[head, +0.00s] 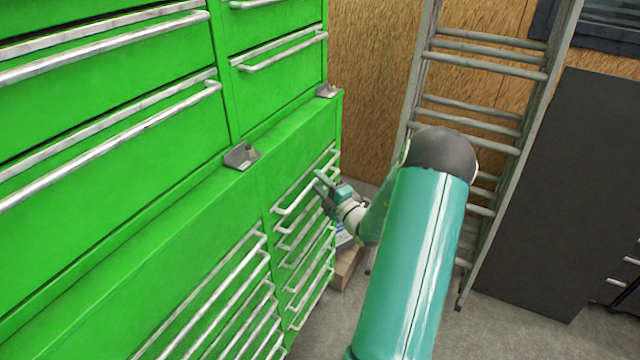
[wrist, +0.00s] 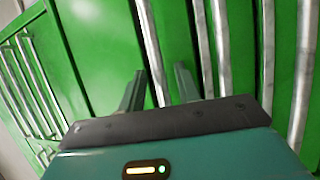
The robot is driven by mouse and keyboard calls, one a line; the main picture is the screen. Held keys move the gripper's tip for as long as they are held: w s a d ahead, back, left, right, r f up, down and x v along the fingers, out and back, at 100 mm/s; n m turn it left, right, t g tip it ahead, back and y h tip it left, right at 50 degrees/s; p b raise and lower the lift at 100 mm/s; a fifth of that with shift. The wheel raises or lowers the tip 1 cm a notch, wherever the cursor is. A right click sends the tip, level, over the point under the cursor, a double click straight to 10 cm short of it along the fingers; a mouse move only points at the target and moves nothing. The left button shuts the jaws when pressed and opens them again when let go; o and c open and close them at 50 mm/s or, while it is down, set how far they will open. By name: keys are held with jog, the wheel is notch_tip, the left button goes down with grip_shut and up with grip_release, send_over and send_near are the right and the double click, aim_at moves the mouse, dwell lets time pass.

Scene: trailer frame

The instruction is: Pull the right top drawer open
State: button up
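The right top drawer is in the lower right section of the green tool chest (head: 285,165). Its long silver handle (head: 292,196) is the uppermost of a stack of handles, and the drawer looks shut. My gripper (head: 320,179) is at this handle, towards its far end. In the wrist view my gripper (wrist: 158,88) is open. One silver handle bar (wrist: 149,45) runs between its two dark fingers, with a visible gap on the right side. The bar's lower part is hidden behind the gripper body.
More drawer handles (head: 305,262) lie close below. A ladder (head: 480,100) leans behind my arm, and a dark cabinet (head: 570,190) stands at the right. A cardboard box (head: 346,268) sits on the floor beside the chest. Some grey floor (head: 510,325) is clear at the front right.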

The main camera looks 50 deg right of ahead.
grip_shut()
